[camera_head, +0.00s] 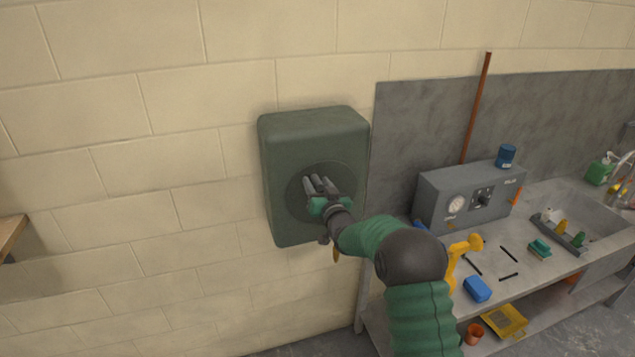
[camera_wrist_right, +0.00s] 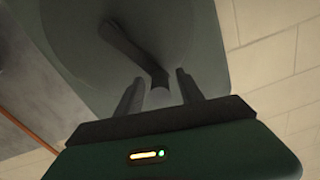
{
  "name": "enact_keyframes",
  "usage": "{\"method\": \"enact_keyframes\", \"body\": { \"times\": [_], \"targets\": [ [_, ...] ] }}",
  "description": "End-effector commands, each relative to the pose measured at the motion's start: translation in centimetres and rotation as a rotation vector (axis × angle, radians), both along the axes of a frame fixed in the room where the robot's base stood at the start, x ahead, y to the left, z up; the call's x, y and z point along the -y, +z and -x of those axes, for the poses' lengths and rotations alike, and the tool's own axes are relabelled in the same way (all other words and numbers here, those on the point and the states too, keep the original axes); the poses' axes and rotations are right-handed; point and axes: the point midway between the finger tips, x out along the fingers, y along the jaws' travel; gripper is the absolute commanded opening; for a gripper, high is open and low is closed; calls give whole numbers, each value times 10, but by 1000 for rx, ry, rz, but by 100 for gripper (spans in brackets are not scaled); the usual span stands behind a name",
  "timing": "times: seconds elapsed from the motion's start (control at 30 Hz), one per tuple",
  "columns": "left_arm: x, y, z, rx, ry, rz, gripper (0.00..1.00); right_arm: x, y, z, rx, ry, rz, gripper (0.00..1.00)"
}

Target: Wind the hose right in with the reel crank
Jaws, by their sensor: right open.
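The hose reel is a dark green box (camera_head: 281,160) on the block wall, with a round dark disc on its front. In the right wrist view the crank (camera_wrist_right: 134,50) is a dark arm across the disc (camera_wrist_right: 85,30), its handle end bent toward me. My right gripper (camera_head: 320,186) is in front of the disc and hides most of the crank in the head view. Its two fingers (camera_wrist_right: 159,90) are open, with the handle end between their tips; I cannot tell whether they touch it. My left gripper is out of view.
Right of the reel, a grey bench (camera_head: 540,268) carries a gauge box (camera_head: 470,200), a blue block (camera_head: 477,289) and a yellow tool (camera_head: 462,252). A brown pole (camera_head: 476,110) leans on the back panel. The wall left of the reel is clear, except a wooden shelf edge (camera_head: 12,235).

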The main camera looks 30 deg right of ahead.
Motion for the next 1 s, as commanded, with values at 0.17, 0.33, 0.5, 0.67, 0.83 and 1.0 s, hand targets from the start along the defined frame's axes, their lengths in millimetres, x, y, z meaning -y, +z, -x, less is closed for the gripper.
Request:
{"method": "enact_keyframes", "body": {
  "times": [0.17,0.33,0.5,0.67,0.83,1.0],
  "targets": [
    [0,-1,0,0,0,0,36,1,-1,0,0,0,0,40],
    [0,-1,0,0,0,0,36,1,-1,0,0,-1,0,18],
    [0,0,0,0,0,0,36,1,-1,1,-1,-1,0,0],
    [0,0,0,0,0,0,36,1,-1,1,-1,-2,0,0],
    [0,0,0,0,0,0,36,1,-1,1,-1,-2,0,0],
    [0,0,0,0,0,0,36,1,-1,1,-1,-2,0,0]
  ]
}}
